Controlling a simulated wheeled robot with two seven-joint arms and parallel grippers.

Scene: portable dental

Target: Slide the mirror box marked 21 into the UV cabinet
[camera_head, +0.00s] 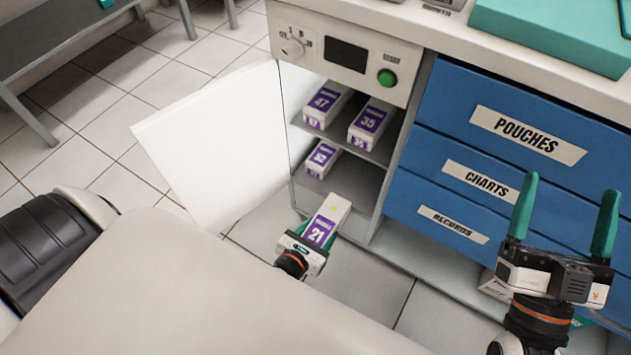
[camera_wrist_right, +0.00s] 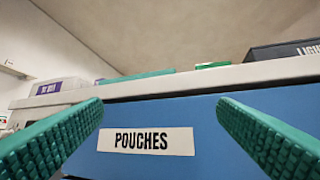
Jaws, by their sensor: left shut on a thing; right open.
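The mirror box marked 21 (camera_head: 323,226) is white with a purple label. My left gripper (camera_head: 318,233) is shut on it, in front of the UV cabinet's open lower part. The UV cabinet (camera_head: 345,165) has its white door (camera_head: 215,145) swung open to the left. Boxes 47 (camera_head: 325,105) and 35 (camera_head: 370,122) stand on its upper shelf, and box 52 (camera_head: 322,158) stands on the lower level with bare room to its right. My right gripper (camera_head: 563,225) is open and empty in front of the blue drawers.
The Pouches drawer front also fills the right wrist view (camera_wrist_right: 148,140). A teal case (camera_head: 550,35) lies on the countertop. A bench stands at the upper left.

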